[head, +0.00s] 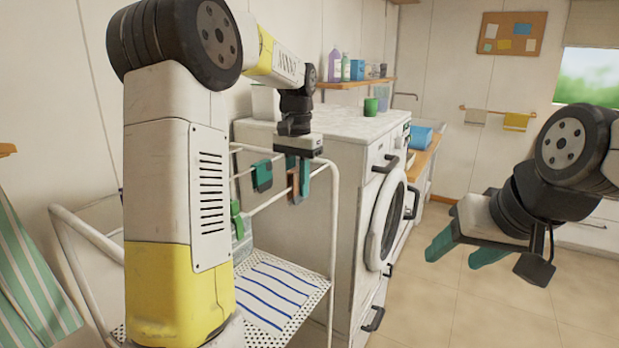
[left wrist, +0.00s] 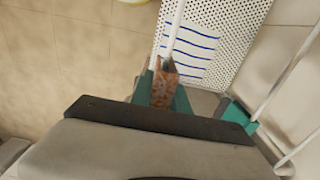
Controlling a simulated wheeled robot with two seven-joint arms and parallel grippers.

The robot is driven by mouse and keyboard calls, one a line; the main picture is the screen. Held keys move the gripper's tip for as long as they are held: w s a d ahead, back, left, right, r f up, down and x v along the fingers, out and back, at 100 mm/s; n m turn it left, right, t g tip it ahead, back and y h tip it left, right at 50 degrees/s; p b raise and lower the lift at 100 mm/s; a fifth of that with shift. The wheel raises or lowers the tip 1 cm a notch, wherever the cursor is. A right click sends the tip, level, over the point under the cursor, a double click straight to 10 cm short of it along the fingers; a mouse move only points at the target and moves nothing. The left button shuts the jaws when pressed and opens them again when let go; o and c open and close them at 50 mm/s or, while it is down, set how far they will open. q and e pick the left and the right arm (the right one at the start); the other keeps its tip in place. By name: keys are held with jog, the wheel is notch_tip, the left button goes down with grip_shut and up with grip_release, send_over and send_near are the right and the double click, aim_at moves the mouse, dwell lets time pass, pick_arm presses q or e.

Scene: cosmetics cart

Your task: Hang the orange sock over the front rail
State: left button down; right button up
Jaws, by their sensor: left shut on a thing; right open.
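The orange sock (head: 294,186) hangs from my left gripper (head: 298,176), between its teal fingertips at the cart's front rail (head: 270,203). In the left wrist view the patterned orange-brown sock (left wrist: 164,84) stands between the fingers of my left gripper (left wrist: 162,92). The white rail (left wrist: 178,30) runs up to the sock there. I cannot tell whether the sock lies over the rail or only touches it. My right gripper (head: 470,252) is open and empty, out over the floor to the right, away from the cart.
A dark green cloth (head: 262,176) hangs on the rear rail, left of my gripper. A green item (head: 237,220) is lower down. A striped cloth (head: 272,292) lies on the cart's perforated shelf (head: 312,300). The white washing machine (head: 350,190) stands close to the cart's right.

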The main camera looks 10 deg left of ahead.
pick_arm(q)
jog(key=shift+f, duration=1.4)
jog(key=c, duration=1.2)
grip_release()
